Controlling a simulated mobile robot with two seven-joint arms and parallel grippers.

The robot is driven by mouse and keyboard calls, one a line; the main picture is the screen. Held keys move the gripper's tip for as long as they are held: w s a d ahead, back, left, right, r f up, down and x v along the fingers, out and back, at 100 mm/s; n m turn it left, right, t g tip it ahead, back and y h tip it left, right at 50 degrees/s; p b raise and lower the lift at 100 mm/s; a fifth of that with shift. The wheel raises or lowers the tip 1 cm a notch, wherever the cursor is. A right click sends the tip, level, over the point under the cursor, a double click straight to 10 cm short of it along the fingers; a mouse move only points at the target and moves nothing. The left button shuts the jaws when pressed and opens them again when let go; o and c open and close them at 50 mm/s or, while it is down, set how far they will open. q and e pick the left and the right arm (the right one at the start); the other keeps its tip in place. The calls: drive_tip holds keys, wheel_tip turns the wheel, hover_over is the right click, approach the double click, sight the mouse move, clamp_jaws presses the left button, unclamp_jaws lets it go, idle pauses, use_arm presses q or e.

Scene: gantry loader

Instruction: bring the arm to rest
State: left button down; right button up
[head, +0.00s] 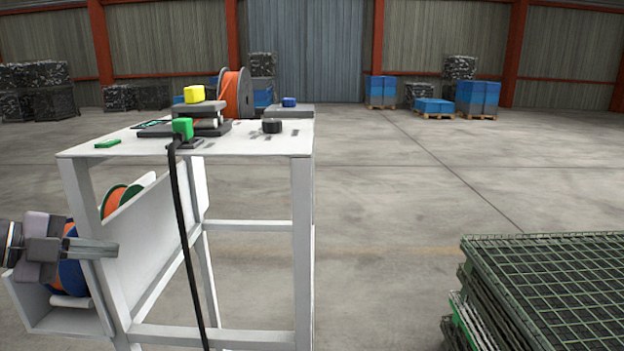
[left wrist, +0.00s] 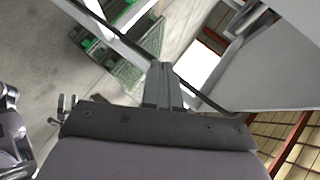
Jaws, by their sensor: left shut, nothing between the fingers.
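My left gripper (head: 108,249) is at the left of the head view, in front of the white table's (head: 240,142) left leg and the white bin below the tabletop. Its fingers are shut, with nothing between them. In the left wrist view the closed fingers (left wrist: 162,75) point up the picture. The white frame of the table shows beyond them. Whether the gripper touches the table leg or the bin, I cannot tell. My right gripper is not in view.
The sloped white bin (head: 150,232) holds orange, green and blue spools. A black cable (head: 183,240) hangs from a green connector (head: 182,128) on the table. A green mesh crate (head: 550,270) stands at the right. Open floor (head: 390,220) lies between.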

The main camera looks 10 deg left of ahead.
use_arm(q)
drive_tip(key=s+d+f+n+t+y, duration=0.15)
drive_tip(key=f+n, duration=0.25)
drive_tip(key=f, duration=0.4)
drive_tip(key=s+d+f+n+t+y, duration=0.1)
drive_tip(key=s+f+n+t, duration=0.15)
drive_tip(key=f+n, duration=0.4)
drive_tip(key=s+d+f+n+t+y, duration=0.1)
drive_tip(key=s+d+f+n, duration=0.15)
drive_tip(key=f, duration=0.75)
drive_tip(key=s+d+f+n+g+y, duration=0.2)
drive_tip(key=s+d+f+n+g, duration=0.2)
drive_tip(key=s+d+f, duration=0.8)
drive_tip(key=d+f+n, duration=0.1)
drive_tip(key=d+n, duration=0.1)
drive_tip(key=shift+s+n+g, duration=0.2)
drive_tip(key=shift+n+g, duration=0.1)
drive_tip(key=shift+n, duration=0.1)
drive_tip(key=shift+f, duration=0.1)
